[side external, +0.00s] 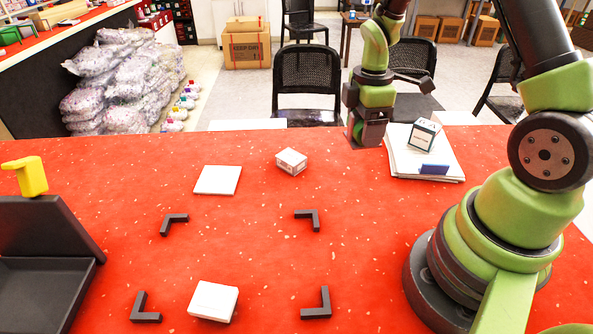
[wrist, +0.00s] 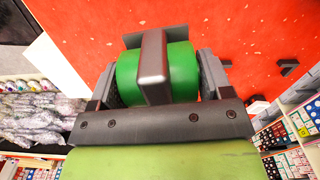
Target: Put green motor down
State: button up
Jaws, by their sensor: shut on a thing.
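The green motor (wrist: 183,70) is a green cylinder with a grey bracket-like piece across it, filling the upper middle of the wrist view. My gripper (wrist: 160,76) is shut on it, with one finger on each side. In the side view my gripper (side external: 368,132) hangs at the far edge of the red table (side external: 260,250), pointing down. Only a sliver of the green motor (side external: 356,131) shows there, mostly hidden by the gripper. I cannot tell whether the motor touches the table.
White stack (side external: 408,163) with a small box (side external: 424,135) and blue item (side external: 433,169) lies right of my gripper. A small white box (side external: 291,161) and white blocks (side external: 218,180) (side external: 213,301) lie left. A dark bin (side external: 40,285) stands left.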

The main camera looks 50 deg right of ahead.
jog(key=shift+w+a+r, duration=0.1)
jog(key=shift+w+r, duration=0.05)
jog(key=w+a+n, duration=0.6)
jog(key=w+a, duration=0.1)
jog(key=a, duration=0.1)
jog(key=n, duration=1)
send_over(205, 242)
notch_tip(205, 242, down, 5)
jog(key=shift+f, duration=2.35)
jog(key=shift+f, duration=0.1)
jog(key=o, duration=1.3)
